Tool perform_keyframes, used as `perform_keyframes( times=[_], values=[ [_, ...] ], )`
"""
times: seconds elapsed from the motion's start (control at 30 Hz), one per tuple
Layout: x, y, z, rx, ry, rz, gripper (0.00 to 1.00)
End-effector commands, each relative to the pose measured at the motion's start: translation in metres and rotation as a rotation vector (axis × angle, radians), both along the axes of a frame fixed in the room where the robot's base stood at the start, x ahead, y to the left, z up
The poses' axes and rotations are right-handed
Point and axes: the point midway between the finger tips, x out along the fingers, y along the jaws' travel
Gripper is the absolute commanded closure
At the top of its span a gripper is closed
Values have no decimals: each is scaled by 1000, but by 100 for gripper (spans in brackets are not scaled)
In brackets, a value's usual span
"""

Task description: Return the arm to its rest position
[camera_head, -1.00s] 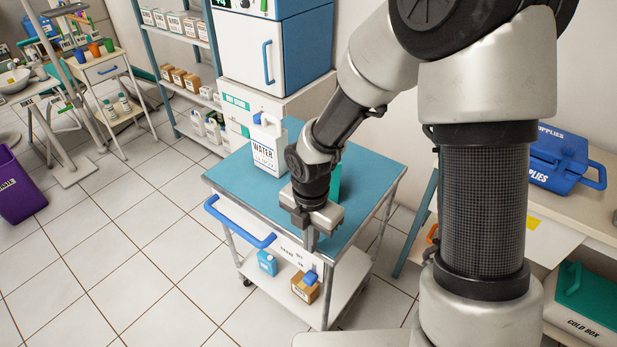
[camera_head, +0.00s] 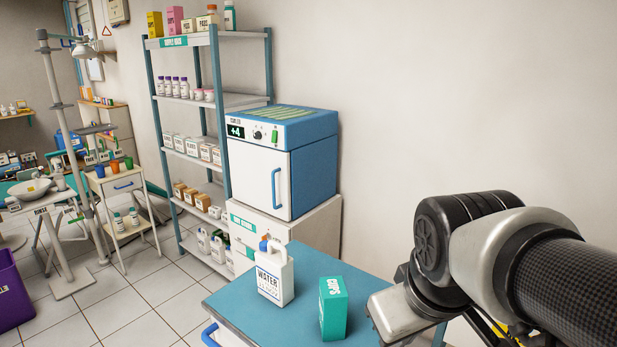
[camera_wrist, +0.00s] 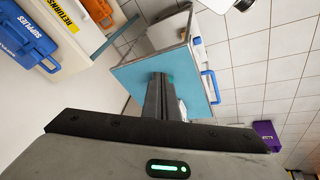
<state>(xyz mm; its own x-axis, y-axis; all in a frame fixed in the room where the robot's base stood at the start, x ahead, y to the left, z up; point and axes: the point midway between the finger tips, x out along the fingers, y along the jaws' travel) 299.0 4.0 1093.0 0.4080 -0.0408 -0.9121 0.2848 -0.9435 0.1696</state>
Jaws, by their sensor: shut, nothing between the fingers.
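My arm is folded in at the lower right of the head view, with its grey hand (camera_head: 395,312) just right of a teal box (camera_head: 333,308). In the wrist view my gripper (camera_wrist: 165,90) shows its dark fingers together, with nothing held between them. The fingers point toward the blue top of a cart (camera_wrist: 135,78), which lies some way beyond them. In the head view the teal box stands upright on the same blue cart top (camera_head: 245,315), apart from a white water jug (camera_head: 274,277).
A blue-and-white cabinet (camera_head: 265,180) stands behind the cart, beside a stocked shelf rack (camera_head: 215,125). In the wrist view a blue supplies case (camera_wrist: 25,38) and a purple bin (camera_wrist: 266,133) show. The wall side above the cart is clear.

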Motion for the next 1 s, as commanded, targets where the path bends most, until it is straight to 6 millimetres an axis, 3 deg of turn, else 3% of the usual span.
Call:
perform_keyframes(
  times=[0.2,0.27,0.7,0.83,1.0],
  values=[
    [-30,-4,22,190,-86,-288,100],
    [-29,-4,45,189,-79,-290,100],
    [-29,-4,146,185,-77,-284,100],
    [-29,-4,162,185,-77,-283,100],
    [-29,-4,165,185,-77,-283,100]
  ],
)
